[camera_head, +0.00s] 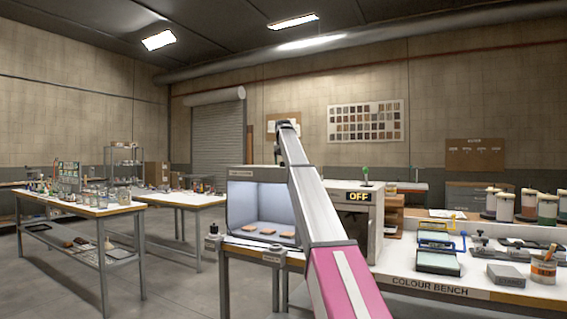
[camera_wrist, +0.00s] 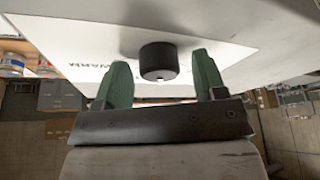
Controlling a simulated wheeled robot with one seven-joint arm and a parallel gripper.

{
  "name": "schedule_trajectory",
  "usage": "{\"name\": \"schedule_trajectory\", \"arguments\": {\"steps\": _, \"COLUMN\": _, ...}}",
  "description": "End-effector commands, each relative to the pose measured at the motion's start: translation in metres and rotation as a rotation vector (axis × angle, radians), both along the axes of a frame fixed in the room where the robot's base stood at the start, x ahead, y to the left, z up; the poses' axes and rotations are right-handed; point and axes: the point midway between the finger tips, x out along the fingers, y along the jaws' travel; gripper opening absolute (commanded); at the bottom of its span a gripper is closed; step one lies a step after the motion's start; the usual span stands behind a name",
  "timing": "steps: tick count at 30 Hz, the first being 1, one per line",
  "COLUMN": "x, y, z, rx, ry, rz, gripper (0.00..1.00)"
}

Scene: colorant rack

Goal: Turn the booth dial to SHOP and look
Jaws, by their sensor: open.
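In the wrist view, a black round dial (camera_wrist: 158,62) sticks out from a white panel (camera_wrist: 90,40) with partly visible lettering. My gripper (camera_wrist: 163,66) is open, its green fingers on either side of the dial with gaps showing. Whether the fingertips reach past its face is unclear. My arm hides part of the booth front in the head view; the fingers are hidden there.
The colour bench (camera_head: 430,284) holds trays, a grey block (camera_head: 507,275) and a tin with a brush (camera_head: 543,269). Several pots stand behind at right. Two other tables with small items stand at left, with open floor (camera_head: 180,290) between them and the booth.

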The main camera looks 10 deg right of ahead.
Motion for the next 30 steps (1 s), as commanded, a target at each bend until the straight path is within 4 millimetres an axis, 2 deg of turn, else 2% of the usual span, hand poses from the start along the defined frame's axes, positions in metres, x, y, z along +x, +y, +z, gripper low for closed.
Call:
{"name": "schedule_trajectory", "arguments": {"steps": 2, "x": -0.0001, "y": 0.0, "z": 0.0002, "rx": 0.0, "ry": 0.0, "rz": 0.0, "gripper": 0.65}}
{"name": "schedule_trajectory", "arguments": {"steps": 3, "x": -0.0001, "y": 0.0, "z": 0.0003, "rx": 0.0, "ry": 0.0, "rz": 0.0, "gripper": 0.61}}
{"name": "schedule_trajectory", "arguments": {"steps": 7, "x": -0.0002, "y": 0.0, "z": 0.0004, "rx": 0.0, "ry": 0.0, "rz": 0.0, "gripper": 0.19}}
{"name": "schedule_trajectory", "arguments": {"steps": 8, "x": -0.0002, "y": 0.0, "z": 0.0004, "rx": 0.0, "ry": 0.0, "rz": 0.0, "gripper": 0.16}}
{"name": "schedule_trajectory", "arguments": {"steps": 19, "x": -0.0001, "y": 0.0007, "z": 0.0007, "rx": 0.0, "ry": 0.0, "rz": -0.051, "gripper": 0.16}}
{"name": "schedule_trajectory", "arguments": {"steps": 30, "x": 0.0007, "y": 0.0012, "z": 0.0012, "rx": 0.0, "ry": 0.0, "rz": -0.31, "gripper": 0.16}}
